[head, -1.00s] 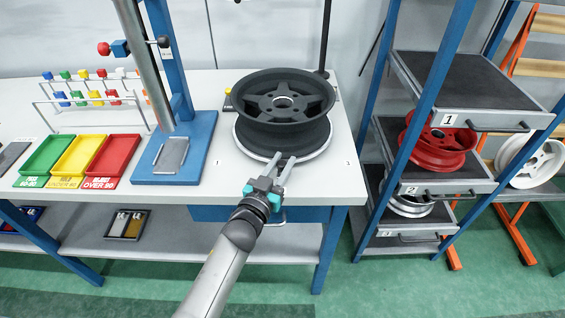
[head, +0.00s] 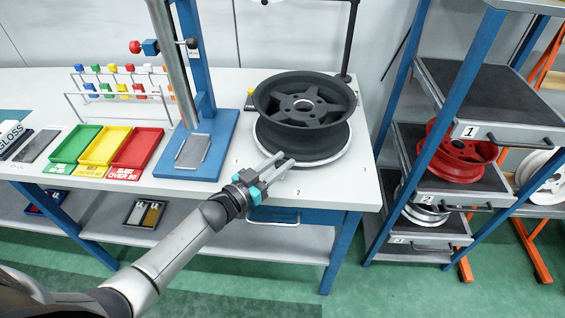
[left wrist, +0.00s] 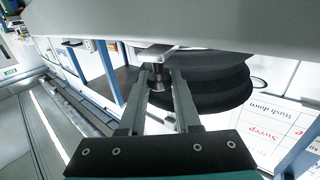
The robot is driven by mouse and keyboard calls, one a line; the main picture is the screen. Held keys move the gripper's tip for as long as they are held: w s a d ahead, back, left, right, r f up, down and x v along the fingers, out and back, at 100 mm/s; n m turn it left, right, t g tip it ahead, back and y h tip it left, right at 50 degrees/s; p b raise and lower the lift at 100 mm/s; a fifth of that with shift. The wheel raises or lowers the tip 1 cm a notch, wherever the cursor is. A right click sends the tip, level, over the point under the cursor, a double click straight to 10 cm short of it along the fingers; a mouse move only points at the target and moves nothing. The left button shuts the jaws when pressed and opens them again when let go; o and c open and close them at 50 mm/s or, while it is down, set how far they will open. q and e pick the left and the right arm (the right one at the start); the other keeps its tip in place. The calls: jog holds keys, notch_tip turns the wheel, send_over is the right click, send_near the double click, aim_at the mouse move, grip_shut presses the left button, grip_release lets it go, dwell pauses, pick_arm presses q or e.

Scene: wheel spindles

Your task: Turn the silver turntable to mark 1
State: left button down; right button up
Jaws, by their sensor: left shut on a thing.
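The silver turntable (head: 322,162) is a round disc on the bench, with a black wheel (head: 301,105) lying flat on it. Number labels 2 (head: 298,191) and 3 (head: 364,169) show on the bench around it; label 1 is faint at its left. My left gripper (head: 277,160) is at the turntable's front-left rim, between labels 1 and 2. In the left wrist view its fingers are closed around a small metal peg (left wrist: 158,84) by the disc's edge. My right gripper is out of view.
A blue stand (head: 217,140) with a post is left of the turntable. Green, yellow and red trays (head: 138,150) lie farther left. A shelf rack with wheels, including a red wheel (head: 462,150), stands at right. The bench front is clear.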

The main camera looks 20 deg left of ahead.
pick_arm(q)
jog(key=c, duration=0.6)
grip_release()
jog(key=shift+s, duration=0.1)
jog(key=p+v, duration=0.1)
jog(key=v, duration=1.4)
